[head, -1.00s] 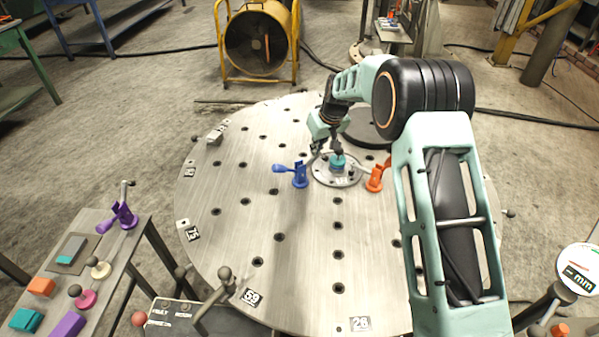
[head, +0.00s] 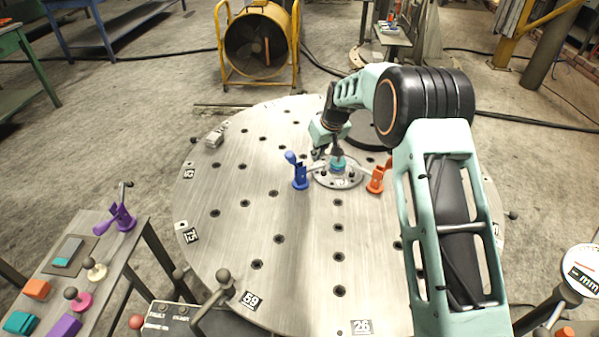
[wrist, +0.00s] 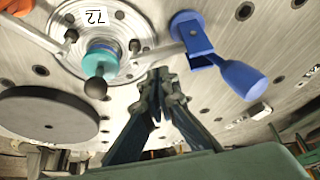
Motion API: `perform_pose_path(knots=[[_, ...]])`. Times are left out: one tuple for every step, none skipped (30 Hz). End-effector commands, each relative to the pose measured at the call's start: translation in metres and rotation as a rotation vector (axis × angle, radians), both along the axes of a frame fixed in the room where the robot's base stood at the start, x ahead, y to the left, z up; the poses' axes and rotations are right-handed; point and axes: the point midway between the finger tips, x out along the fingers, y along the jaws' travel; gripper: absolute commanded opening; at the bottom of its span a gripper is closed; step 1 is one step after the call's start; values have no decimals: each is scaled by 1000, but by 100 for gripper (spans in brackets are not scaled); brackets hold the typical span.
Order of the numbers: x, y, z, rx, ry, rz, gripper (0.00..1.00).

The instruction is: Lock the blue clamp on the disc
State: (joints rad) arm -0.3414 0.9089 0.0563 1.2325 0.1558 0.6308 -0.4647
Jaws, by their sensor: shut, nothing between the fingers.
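The blue clamp (head: 300,178) stands on the round metal table just left of the disc, its handle tilted up and to the left. In the wrist view the blue clamp (wrist: 197,42) shows its metal bar reaching to the disc's rim; I cannot tell if it presses on it. The disc (head: 325,179) is a silver flange with a teal centre piece; it also shows in the wrist view (wrist: 75,30). My gripper (head: 319,153) is shut and empty, behind the blue clamp and disc. In the wrist view my gripper (wrist: 158,78) is apart from the blue handle.
An orange clamp (head: 375,181) stands right of the disc, its bar towards it. A dark round plate (head: 368,132) lies behind. A side bench (head: 100,250) at left holds a purple clamp (head: 121,217) and several small parts.

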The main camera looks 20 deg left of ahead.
Motion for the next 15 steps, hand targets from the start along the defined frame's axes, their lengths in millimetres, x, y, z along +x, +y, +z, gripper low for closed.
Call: perform_pose_path(knots=[[0,0,3,1,-1,0,0],[0,0,5,1,-1,0,0],[0,0,9,1,-1,0,0],[0,0,11,1,-1,0,0],[0,0,15,1,-1,0,0],[1,0,19,1,-2,0,0],[1,0,22,1,-3,0,0],[1,0,25,1,-3,0,0],[1,0,29,1,-3,0,0],[1,0,32,1,-3,0,0],[1,0,35,1,-1,0,0],[0,0,39,1,-1,0,0],[0,0,42,1,-1,0,0],[0,0,45,1,-1,0,0],[0,0,49,1,-1,0,0]])
